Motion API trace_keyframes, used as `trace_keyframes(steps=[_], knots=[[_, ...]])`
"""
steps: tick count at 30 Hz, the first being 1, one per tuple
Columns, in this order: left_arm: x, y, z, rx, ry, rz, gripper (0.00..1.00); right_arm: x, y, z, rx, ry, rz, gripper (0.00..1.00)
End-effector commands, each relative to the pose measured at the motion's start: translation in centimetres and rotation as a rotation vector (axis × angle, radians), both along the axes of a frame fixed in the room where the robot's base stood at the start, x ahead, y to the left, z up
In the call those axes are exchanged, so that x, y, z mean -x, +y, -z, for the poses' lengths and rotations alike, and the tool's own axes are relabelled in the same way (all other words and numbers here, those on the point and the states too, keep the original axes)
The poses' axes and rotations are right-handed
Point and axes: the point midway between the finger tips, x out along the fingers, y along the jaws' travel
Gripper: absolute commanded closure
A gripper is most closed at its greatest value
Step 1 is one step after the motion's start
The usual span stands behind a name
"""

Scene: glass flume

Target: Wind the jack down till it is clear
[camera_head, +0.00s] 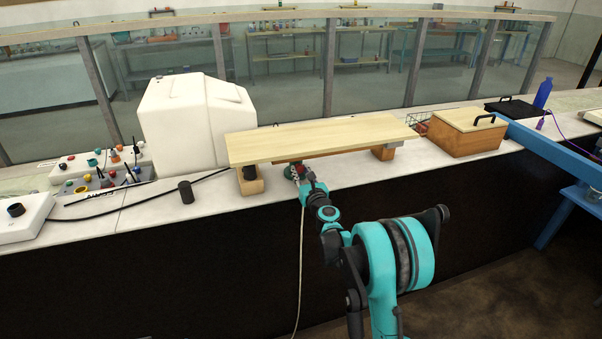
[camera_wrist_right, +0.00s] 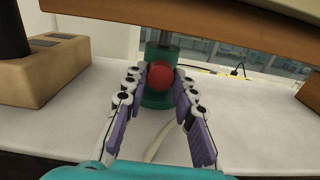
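The jack stands on the white counter under a pale wooden board (camera_head: 320,139). In the right wrist view its green body (camera_wrist_right: 155,101) and grey upper post (camera_wrist_right: 164,38) show, with a round red knob (camera_wrist_right: 163,80) facing me. My right gripper (camera_wrist_right: 164,82) has one fingertip on each side of the red knob. The fingertips lie close along its edges; I cannot tell whether they press on it. In the head view my right gripper (camera_head: 297,180) is at the board's front edge, in front of the partly hidden jack (camera_head: 290,172). My left gripper is not in view.
A wooden support block (camera_head: 250,185) stands under the board's left end, another (camera_head: 383,153) under its right. A white housing (camera_head: 185,120), a black cylinder (camera_head: 186,192) and cables lie left. A lidded wooden box (camera_head: 460,135) stands right. Glass panels line the back.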

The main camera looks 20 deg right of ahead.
Motion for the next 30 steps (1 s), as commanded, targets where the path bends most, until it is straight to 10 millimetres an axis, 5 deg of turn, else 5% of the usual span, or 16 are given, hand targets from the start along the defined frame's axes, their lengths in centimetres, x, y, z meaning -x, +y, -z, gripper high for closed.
trace_keyframes(steps=[14, 30], knots=[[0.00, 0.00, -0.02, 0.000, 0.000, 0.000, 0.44, 0.00, -0.02, 0.01, 0.100, -0.004, 0.000, 1.00], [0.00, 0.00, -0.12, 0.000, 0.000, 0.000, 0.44, 0.01, -0.08, 0.00, 0.574, -0.020, 0.000, 1.00]])
